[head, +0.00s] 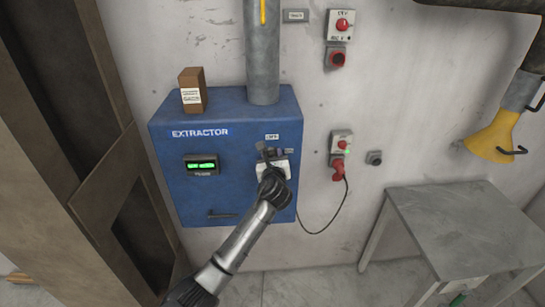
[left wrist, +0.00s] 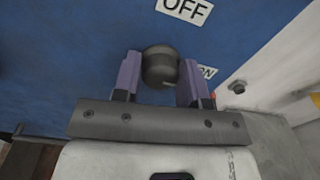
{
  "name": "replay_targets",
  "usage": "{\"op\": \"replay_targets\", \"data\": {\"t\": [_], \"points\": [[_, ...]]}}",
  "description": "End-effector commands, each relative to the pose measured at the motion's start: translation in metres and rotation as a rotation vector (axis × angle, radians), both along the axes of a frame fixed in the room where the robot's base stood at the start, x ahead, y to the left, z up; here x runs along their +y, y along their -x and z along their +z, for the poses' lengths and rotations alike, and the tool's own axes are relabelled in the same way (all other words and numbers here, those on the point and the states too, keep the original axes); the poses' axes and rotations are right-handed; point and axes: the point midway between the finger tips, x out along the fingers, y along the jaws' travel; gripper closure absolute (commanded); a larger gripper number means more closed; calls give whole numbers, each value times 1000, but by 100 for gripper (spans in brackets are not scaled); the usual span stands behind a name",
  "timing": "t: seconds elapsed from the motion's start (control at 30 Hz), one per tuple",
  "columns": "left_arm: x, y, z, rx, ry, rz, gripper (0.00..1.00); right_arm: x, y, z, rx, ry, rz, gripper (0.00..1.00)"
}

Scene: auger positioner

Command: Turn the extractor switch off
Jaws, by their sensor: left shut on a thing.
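The extractor (head: 225,185) is a blue box on the wall with a white EXTRACTOR label and a lit green display. Its switch is a dark rounded knob (left wrist: 160,66) on the blue front, below an OFF label (left wrist: 185,10) and beside a partly hidden ON label (left wrist: 207,72). My left gripper (head: 273,153) is at the switch on the right part of the box. Its purple-grey fingers (left wrist: 161,80) are shut on the knob, one on each side. In the head view the gripper hides most of the knob. My right gripper is not in view.
A small brown box (head: 192,90) stands on top of the extractor beside a vertical grey pipe (head: 262,55). A red plug (head: 338,171) with a black cable is on the wall to the right. A grey table (head: 455,230) stands at the lower right, and a brown frame is at left.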

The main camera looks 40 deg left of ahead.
Motion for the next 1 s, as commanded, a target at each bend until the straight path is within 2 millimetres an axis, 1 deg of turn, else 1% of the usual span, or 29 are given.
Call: {"op": "replay_targets", "data": {"t": [0.27, 0.47, 0.77, 1.0], "points": [[0, 0, 0, -10, 11, -1, 85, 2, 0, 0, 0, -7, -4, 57], [0, 0, 0, -68, 76, -1, 85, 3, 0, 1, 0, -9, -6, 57], [0, 0, -2, -246, 268, 0, 85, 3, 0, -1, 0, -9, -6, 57], [0, 0, -3, -401, 436, -1, 85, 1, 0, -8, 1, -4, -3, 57]]}}
